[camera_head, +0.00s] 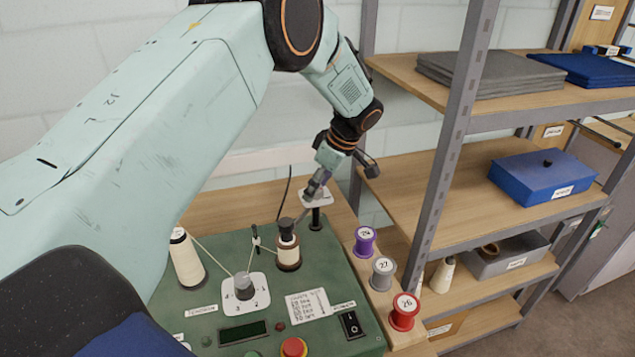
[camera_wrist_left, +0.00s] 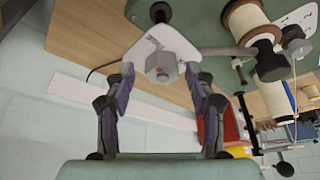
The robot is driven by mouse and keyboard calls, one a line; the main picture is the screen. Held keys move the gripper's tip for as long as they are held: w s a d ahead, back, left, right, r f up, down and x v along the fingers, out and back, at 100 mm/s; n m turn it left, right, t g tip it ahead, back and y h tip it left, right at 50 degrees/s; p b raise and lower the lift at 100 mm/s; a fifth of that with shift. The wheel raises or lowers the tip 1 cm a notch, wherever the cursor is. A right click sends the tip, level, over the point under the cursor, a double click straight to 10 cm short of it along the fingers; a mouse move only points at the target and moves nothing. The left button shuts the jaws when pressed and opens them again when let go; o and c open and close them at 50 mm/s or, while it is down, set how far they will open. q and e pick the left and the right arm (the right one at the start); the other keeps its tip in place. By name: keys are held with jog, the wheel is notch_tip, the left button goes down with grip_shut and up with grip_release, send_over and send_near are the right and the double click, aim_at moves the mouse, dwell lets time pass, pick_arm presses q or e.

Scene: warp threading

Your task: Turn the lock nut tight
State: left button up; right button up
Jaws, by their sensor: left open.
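The grey hex lock nut (camera_wrist_left: 162,68) sits on a white plate (camera_wrist_left: 182,46) with a small dark-lettered label, seen in the left wrist view. The plate also shows in the head view (camera_head: 323,198), on a black post at the back right of the green machine (camera_head: 330,262). My left gripper (camera_head: 314,190) reaches down to the plate from above. In the left wrist view its two purple-grey fingers (camera_wrist_left: 160,76) stand open on either side of the nut, with gaps visible. In the head view the gripper hides the nut. My right gripper is not seen.
A spool with a dark cap (camera_head: 288,250) and a cream cone of yarn (camera_head: 186,258) stand on the machine near a numbered dial (camera_head: 245,291). Purple (camera_head: 365,241), grey (camera_head: 383,272) and red spools (camera_head: 404,310) line its right side. A shelf upright (camera_head: 455,140) rises beyond them.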

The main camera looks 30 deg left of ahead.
pick_arm(q)
jog(key=shift+d, duration=0.25)
jog(key=shift+s+d+r, duration=0.1)
jog(key=shift+d+r, duration=0.05)
jog(key=shift+s+r, duration=0.1)
jog(key=shift+s, duration=0.05)
jog(key=shift+a, duration=0.35)
jog(key=shift+c, duration=1.3)
jog(key=shift+a+f, duration=0.15)
jog(key=shift+f, duration=0.05)
jog(key=shift+c, duration=0.8)
jog(key=shift+w+f, duration=0.1)
jog(key=shift+w, duration=0.1)
jog(key=shift+c, duration=1.5)
jog(key=shift+d, duration=0.3)
jog(key=shift+c, duration=0.7)
jog(key=shift+a, duration=0.1)
jog(key=shift+c, duration=1.4)
jog(key=shift+r, duration=0.2)
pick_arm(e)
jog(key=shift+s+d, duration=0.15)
